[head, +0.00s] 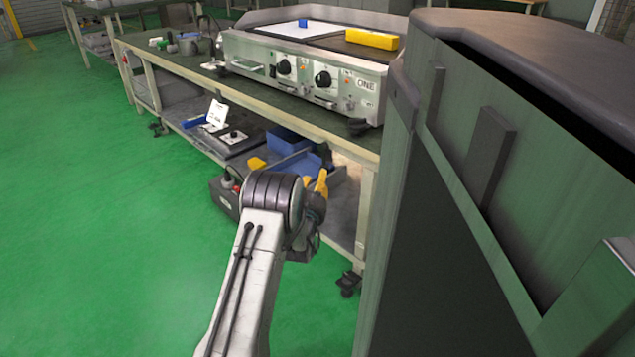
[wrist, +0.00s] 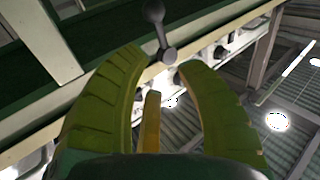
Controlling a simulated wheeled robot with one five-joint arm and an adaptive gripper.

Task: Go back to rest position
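The heating element (head: 305,78) stands on the workbench, with two black knobs and a label reading ONE on its front. A blue block (head: 303,23) sits on its pale left plate, and a yellow block (head: 371,39) lies on the right. My gripper (head: 318,190) is low in front of the bench, beside the lower shelf and mostly hidden by my wrist.
The bench's lower shelf (head: 340,222) holds blue bins (head: 300,158), a dark device (head: 232,140) and other items near my gripper. A large dark green cabinet-like body (head: 440,190) fills the right side. Open green floor (head: 110,210) lies to the left.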

